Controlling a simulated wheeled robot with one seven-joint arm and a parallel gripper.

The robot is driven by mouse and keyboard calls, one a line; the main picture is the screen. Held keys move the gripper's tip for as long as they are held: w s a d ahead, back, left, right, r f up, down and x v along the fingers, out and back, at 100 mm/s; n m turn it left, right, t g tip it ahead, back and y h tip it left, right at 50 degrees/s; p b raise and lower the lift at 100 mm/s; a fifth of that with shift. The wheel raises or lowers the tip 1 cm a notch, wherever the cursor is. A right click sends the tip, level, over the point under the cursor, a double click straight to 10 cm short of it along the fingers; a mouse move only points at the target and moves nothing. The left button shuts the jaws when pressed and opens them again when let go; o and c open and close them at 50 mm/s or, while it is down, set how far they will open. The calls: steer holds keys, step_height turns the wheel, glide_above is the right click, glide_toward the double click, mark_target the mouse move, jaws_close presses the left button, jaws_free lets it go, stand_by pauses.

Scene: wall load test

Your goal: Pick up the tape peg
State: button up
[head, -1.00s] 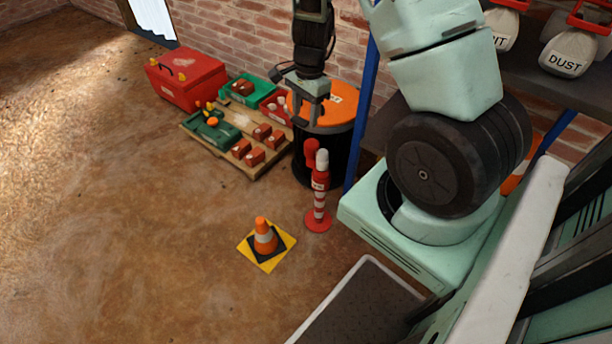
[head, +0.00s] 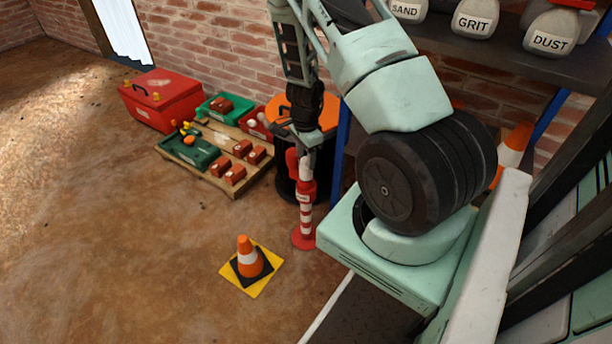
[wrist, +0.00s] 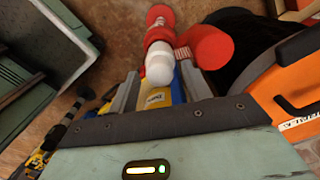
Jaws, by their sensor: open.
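The tape peg (head: 306,199) appears to be the upright red-and-white striped post on a round red base, with a white tip and a red roll at its top. My gripper (head: 308,152) is right at the top of the post. In the wrist view the white tip (wrist: 160,66) lies between the fingertips of my open gripper (wrist: 160,76). The red roll (wrist: 207,46) is beside the right finger. A blue and yellow labelled patch shows between the fingers; I cannot tell what it is. Contact with the peg cannot be made out.
A black drum with an orange lid (head: 284,107) stands close behind the post. A traffic cone (head: 248,258) is on a yellow mat at front left. A wooden pallet (head: 218,178) with trays and a red toolbox (head: 160,100) lie further left. Floor at left is clear.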

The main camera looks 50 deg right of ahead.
mark_target(306, 168)
steer(key=shift+f+b, duration=1.45)
steer(key=shift+f, duration=1.3)
steer(key=c, duration=0.8)
